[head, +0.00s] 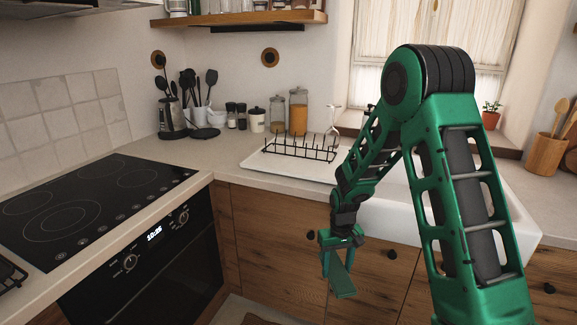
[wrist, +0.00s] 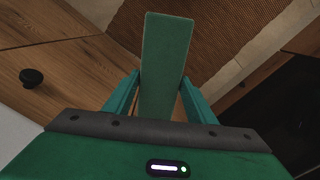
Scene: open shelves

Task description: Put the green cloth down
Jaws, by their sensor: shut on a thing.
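The green cloth (wrist: 165,65) is a flat, stiff-looking green strip. My gripper (wrist: 160,95) is shut on it, with the cloth between its two fingers and reaching out past the fingertips. In the head view the cloth (head: 341,279) hangs down and tilts a little from my gripper (head: 337,252). It is held in the air in front of the wooden cabinet doors, below the level of the counter. The part of the cloth close to the palm is partly hidden.
The counter (head: 245,196) has a sink (head: 385,213) and a dish rack (head: 300,148). A black cooktop (head: 90,200) and oven (head: 160,260) are at left. Wooden cabinets (head: 275,235) are close behind my gripper. A brown ribbed mat (wrist: 240,30) lies on the floor.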

